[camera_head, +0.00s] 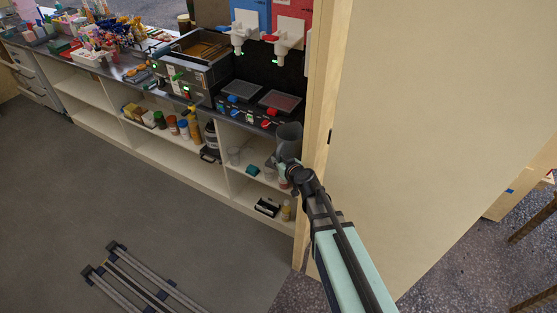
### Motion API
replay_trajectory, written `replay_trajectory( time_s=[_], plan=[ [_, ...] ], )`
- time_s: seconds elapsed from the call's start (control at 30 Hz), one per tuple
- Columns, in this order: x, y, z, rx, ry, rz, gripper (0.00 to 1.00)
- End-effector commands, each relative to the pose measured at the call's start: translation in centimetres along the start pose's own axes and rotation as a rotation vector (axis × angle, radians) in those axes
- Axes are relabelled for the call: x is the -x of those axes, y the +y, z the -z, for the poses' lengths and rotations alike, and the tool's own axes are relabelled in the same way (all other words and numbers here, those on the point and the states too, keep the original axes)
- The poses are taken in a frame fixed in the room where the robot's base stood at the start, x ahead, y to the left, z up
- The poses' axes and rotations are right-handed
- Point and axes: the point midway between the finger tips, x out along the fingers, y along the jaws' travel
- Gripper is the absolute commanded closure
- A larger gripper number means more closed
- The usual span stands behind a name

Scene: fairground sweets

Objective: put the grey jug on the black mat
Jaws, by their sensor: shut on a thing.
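The grey jug (289,136) is a tall, dark grey vessel at the right end of the counter, beside the wooden wall edge. It looks upright. My gripper (284,163) is at the lower part of the jug and shut on it. The fingers are small and partly hidden by my wrist. The jug is in front of the counter's front edge, and I cannot tell its gap from the counter.
Blue and red drink dispensers (248,30) hang above the drip trays. A metal fryer-like unit (195,75) stands to their left. Shelves below hold bottles and a black box (267,207). A tall pale panel (430,120) closes off the right. The grey floor at left holds a rail frame (145,280).

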Motion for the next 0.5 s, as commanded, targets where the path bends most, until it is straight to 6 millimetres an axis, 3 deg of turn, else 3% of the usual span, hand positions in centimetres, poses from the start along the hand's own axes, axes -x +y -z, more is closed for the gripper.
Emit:
replay_trajectory(
  time_s=[0.27,0.3,0.37,0.5],
  plan=[
    [-0.15,-0.02,-0.37,0.001,0.0,0.0,1.0],
    [-0.15,-0.03,-0.36,0.0,0.0,0.001,0.82],
    [-0.11,-0.03,-0.27,0.0,0.0,0.001,0.61],
    [-0.11,-0.03,-0.26,0.0,0.0,0.001,0.6]
  ],
)
